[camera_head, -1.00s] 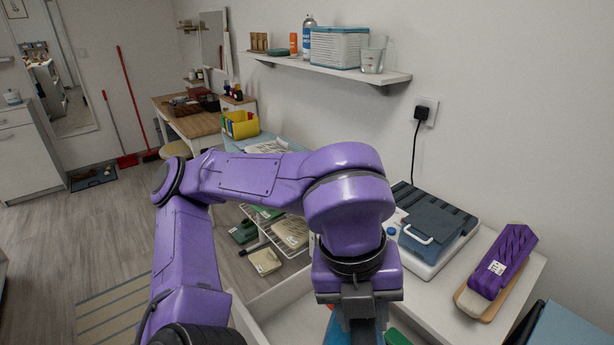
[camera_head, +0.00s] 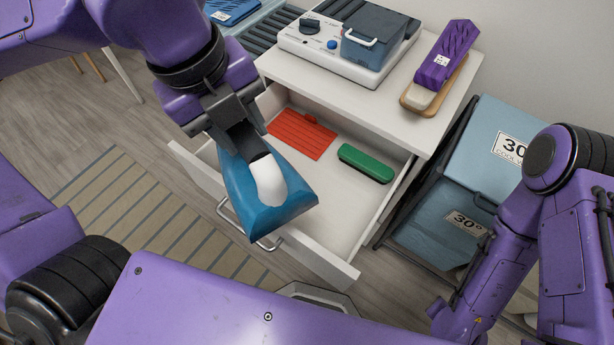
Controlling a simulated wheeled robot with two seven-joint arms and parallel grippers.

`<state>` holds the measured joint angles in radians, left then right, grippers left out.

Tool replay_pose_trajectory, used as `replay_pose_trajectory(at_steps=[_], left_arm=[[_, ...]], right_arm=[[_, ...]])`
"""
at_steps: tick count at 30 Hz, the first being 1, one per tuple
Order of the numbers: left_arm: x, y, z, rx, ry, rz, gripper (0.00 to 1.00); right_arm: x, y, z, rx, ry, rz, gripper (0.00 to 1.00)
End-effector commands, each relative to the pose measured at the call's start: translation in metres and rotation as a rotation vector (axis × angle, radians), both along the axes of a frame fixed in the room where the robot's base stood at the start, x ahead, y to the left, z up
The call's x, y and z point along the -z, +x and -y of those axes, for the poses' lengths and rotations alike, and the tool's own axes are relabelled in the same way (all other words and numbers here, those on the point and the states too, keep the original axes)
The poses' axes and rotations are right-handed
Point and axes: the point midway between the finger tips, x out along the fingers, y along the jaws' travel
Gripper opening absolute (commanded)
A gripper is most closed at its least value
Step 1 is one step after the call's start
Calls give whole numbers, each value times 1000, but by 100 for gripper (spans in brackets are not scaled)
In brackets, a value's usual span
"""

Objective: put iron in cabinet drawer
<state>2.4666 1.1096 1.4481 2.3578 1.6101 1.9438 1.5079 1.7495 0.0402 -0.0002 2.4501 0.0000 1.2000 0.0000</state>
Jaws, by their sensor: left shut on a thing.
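My left gripper (camera_head: 256,160) is shut on the iron (camera_head: 286,208), a blue body with a white part. It holds the iron tilted, above the front left part of the open cabinet drawer (camera_head: 345,268). The drawer is white with a metal handle on its front. A red slatted item (camera_head: 302,134) and a green item (camera_head: 366,163) lie inside it. I cannot tell whether the iron touches the drawer. Purple links of my right arm show at the right, but its gripper is not in view.
The white cabinet top (camera_head: 391,112) carries a white device with a dark lid (camera_head: 375,43) and a purple item on a wooden base (camera_head: 442,65). Blue labelled bins (camera_head: 447,220) stand right of the drawer. The drawer's middle floor is free.

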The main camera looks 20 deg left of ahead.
Motion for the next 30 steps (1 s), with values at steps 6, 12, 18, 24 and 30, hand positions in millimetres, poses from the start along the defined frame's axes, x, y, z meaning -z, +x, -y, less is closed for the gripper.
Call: replay_pose_trajectory(at_steps=[6, 12, 18, 24, 30], left_arm=[[21, 31, 22, -90, 1, 0, 0], [30, 59, 34, -195, 5, 2, 0], [35, 81, 41, -291, 6, 9, 0], [56, 94, 44, -352, 6, 12, 0], [88, 97, 45, -368, 7, 13, 0]], right_arm=[[29, 0, 0, 0, 0, 0, 0], [40, 0, 0, 0, 1, 1, 0], [48, 0, 0, 0, 1, 1, 0], [63, 0, 0, 0, 1, 1, 0], [82, 0, 0, 0, 0, 1, 0]])
